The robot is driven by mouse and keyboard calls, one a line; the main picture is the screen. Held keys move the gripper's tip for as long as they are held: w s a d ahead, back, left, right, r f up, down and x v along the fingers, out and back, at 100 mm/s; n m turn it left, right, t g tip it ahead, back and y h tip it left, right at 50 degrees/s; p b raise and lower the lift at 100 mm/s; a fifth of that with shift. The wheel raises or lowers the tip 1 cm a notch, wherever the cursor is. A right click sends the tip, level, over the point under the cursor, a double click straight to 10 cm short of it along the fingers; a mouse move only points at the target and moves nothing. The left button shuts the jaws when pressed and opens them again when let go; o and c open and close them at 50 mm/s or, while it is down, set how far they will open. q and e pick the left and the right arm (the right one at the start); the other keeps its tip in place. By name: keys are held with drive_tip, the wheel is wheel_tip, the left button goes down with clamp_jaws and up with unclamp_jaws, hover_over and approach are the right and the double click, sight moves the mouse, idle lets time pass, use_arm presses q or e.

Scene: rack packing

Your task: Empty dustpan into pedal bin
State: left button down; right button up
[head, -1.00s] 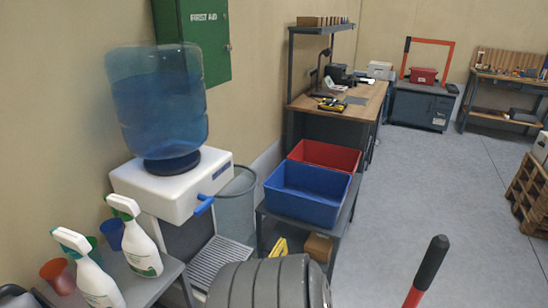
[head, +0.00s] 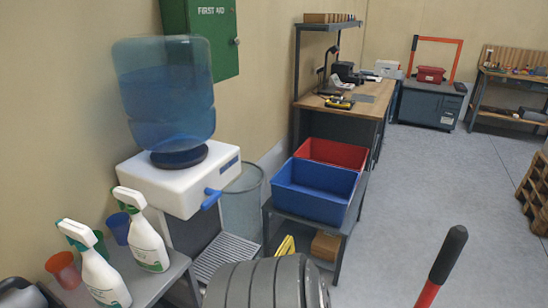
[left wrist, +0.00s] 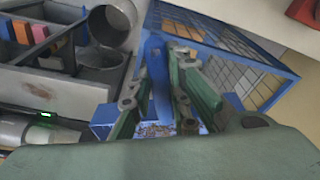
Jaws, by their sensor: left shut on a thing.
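In the left wrist view, my left gripper (left wrist: 158,95) has its green fingers closed around a narrow blue part, which looks like the handle of the blue dustpan (left wrist: 155,52). Greyish-brown debris shows in a blue area between the fingers near the palm. Much of the dustpan is hidden by the fingers, so its tilt is unclear. Neither gripper shows in the head view. I cannot make out a pedal bin; a grey mesh basket (head: 242,205) stands beside the water cooler.
A water cooler (head: 170,185) stands left, with spray bottles (head: 148,243) on a small table. A blue crate (head: 312,193) and a red crate (head: 335,153) sit on a low grey stand. A red, black-gripped handle (head: 445,262) rises at lower right. Floor beyond is clear.

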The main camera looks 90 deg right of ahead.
use_arm(q)
drive_tip(key=s, duration=0.1)
drive_tip(key=s+r, duration=0.1)
drive_tip(key=s, duration=0.1)
drive_tip(key=shift+s+r, duration=0.3)
drive_tip(key=shift+r, duration=0.1)
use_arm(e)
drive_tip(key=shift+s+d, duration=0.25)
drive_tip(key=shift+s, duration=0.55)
use_arm(q)
drive_tip(key=shift+d, duration=0.1)
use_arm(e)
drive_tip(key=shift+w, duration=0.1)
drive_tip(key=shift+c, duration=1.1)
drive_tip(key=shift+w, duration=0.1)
